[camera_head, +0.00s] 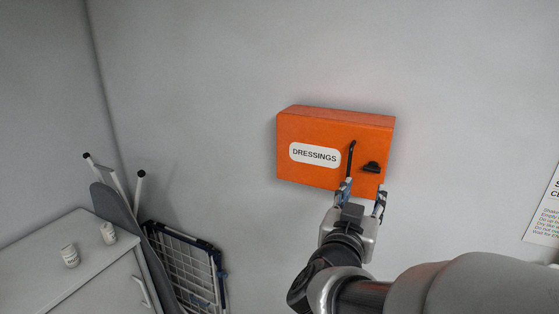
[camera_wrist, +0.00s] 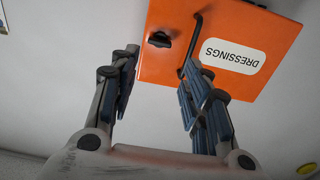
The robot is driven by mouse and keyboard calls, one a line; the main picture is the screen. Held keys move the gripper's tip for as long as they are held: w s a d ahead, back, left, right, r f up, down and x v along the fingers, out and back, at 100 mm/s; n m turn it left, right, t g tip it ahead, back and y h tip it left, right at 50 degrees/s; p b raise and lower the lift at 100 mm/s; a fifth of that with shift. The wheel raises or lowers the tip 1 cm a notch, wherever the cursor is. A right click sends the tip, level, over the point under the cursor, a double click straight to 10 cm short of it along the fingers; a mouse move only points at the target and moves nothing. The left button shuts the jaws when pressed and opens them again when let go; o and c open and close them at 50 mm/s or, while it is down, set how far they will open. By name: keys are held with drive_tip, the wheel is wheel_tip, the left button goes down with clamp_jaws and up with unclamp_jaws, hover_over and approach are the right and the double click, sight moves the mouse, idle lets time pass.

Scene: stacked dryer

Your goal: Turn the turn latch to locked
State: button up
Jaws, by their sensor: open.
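An orange box (camera_head: 340,120) labelled "DRESSINGS" is mounted on the wall. The black turn latch (camera_head: 371,167) is on the right part of its front, to the right of a black bar handle (camera_head: 351,158). My gripper (camera_head: 362,190) is open and empty, just below the latch in the head view. In the wrist view the box is upside down, with the latch (camera_wrist: 160,39) beyond and between the spread fingers of my gripper (camera_wrist: 157,85). The right finger overlaps part of the handle (camera_wrist: 190,50) there. No contact with the latch is visible.
A white cabinet (camera_head: 75,265) with two small white containers stands at the lower left. An ironing board (camera_head: 145,245) and a folded drying rack (camera_head: 190,265) lean beside it. A paper notice (camera_head: 545,212) is on the wall at right. The wall around the box is clear.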

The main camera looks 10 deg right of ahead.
sight(372, 171)
drive_tip(key=p+x, duration=0.1)
drive_tip(key=x, duration=1.1)
drive_tip(key=shift+d, duration=0.1)
drive_tip(key=shift+c, duration=0.5)
drive_tip(key=c, duration=0.7)
